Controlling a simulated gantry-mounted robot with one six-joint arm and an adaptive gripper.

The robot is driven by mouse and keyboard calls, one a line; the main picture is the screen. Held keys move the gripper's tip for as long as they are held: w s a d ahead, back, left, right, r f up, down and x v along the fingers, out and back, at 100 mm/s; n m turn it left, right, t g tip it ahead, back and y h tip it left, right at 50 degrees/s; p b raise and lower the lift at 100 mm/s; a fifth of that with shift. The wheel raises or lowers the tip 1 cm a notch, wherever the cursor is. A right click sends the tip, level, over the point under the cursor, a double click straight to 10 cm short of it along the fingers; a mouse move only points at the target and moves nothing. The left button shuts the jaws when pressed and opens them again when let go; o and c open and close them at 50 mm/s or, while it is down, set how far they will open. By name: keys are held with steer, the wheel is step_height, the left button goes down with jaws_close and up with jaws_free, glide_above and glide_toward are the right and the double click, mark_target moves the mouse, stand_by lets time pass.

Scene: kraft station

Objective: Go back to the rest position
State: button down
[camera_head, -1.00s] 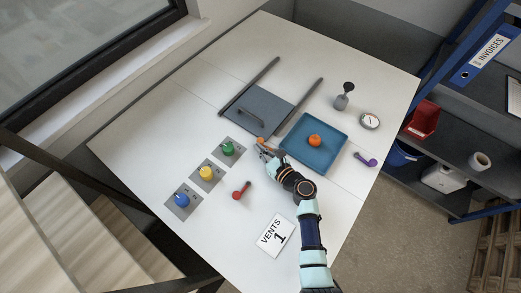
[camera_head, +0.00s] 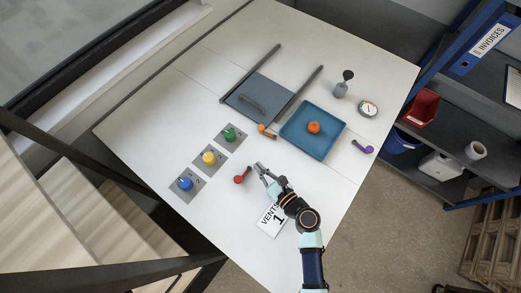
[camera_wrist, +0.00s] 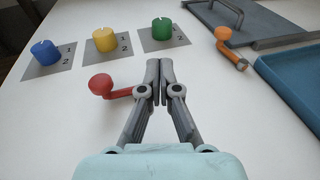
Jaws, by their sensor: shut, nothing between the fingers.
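My gripper (camera_head: 261,169) is shut and empty, above the white table just right of the red-knobbed lever (camera_head: 240,178). In the wrist view my gripper (camera_wrist: 159,67) has its fingertips together, and the red lever (camera_wrist: 101,86) shows at their left, partly hidden behind the left finger. I cannot tell whether the fingers touch the lever. My arm comes in from the lower right and partly covers the "VENTS 1" card (camera_head: 268,217).
Blue (camera_head: 185,184), yellow (camera_head: 209,157) and green (camera_head: 229,134) knobs stand at left. A blue tray (camera_head: 333,141) holds an orange ball (camera_head: 313,127). An orange-ended lever (camera_head: 264,129) lies left of it. A grey sliding panel (camera_head: 250,108), gauge (camera_head: 367,108) and purple lever (camera_head: 365,149) are farther off.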

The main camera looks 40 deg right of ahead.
stand_by(0.4)
steer(key=w+a+r+n+g+y+p, duration=0.2)
steer(key=w+a+r+n, duration=0.1)
steer(key=a+r+n, duration=0.9)
steer(key=w+a+r+n+g+y+p, duration=0.1)
steer(key=w+a+r+n+g+y, duration=0.15)
steer(key=a+r+n, duration=1)
steer(key=s+d+r+n+t+h, duration=0.1)
steer(key=s+d+r+n+h, duration=0.2)
steer(key=n, duration=0.9)
step_height(320, 180, up, 2)
steer(key=shift+s+d+p, duration=0.3)
steer(key=shift+d+p, duration=0.1)
steer(key=shift+d, duration=0.5)
